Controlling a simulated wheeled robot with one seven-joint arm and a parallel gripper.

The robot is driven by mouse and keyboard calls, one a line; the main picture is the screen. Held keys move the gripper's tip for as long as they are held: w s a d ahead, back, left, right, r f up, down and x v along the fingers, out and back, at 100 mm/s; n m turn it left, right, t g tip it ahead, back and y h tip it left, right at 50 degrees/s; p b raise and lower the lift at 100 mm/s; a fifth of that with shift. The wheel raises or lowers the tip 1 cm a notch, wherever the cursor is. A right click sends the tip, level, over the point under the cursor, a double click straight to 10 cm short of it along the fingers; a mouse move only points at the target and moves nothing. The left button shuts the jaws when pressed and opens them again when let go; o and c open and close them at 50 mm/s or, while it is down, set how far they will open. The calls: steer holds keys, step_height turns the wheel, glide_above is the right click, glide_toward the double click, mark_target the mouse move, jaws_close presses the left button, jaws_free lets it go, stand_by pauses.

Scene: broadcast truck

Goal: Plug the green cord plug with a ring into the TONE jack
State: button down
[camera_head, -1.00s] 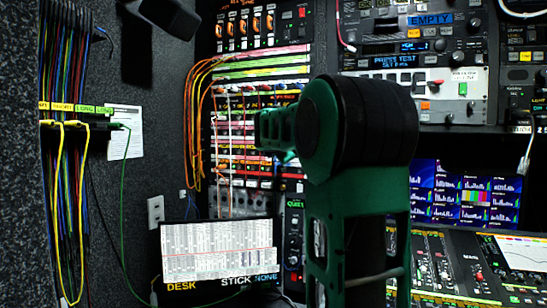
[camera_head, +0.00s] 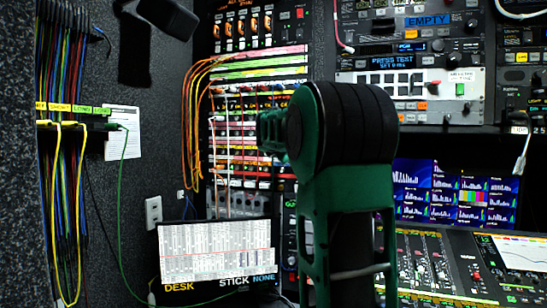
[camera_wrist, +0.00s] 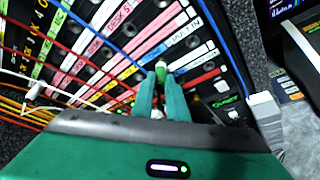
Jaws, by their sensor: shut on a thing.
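My gripper (camera_wrist: 160,98) is shut on a small green plug (camera_wrist: 161,68) with a pale end, seen between the green fingertips in the wrist view. The plug is in front of the patch panel (camera_wrist: 120,45) with its pink, white, yellow and green label strips; I cannot tell whether it touches the panel. I cannot make out which jack is TONE, nor a ring on the plug. In the head view my gripper (camera_head: 272,130) is at the patch panel (camera_head: 262,64), its fingertips largely hidden by my arm. A green cord (camera_head: 121,200) hangs from the left-hand cord rack.
Orange, red, white and blue cords (camera_wrist: 55,55) cross the panel around my gripper. Yellow and other cords (camera_head: 70,220) hang on the left wall. A screen (camera_head: 216,250) reading DESK and STICK NONE stands below the panel. Equipment racks (camera_head: 420,60) and a mixing desk (camera_head: 470,260) fill the right.

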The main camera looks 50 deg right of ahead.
steer(key=shift+d, duration=0.2)
steer(key=c, duration=1.7)
jaws_free()
steer(key=shift+o, duration=0.2)
steer(key=shift+a, duration=0.1)
steer(key=v, duration=1)
steer(key=shift+a, duration=0.25)
steer(key=shift+s, duration=0.1)
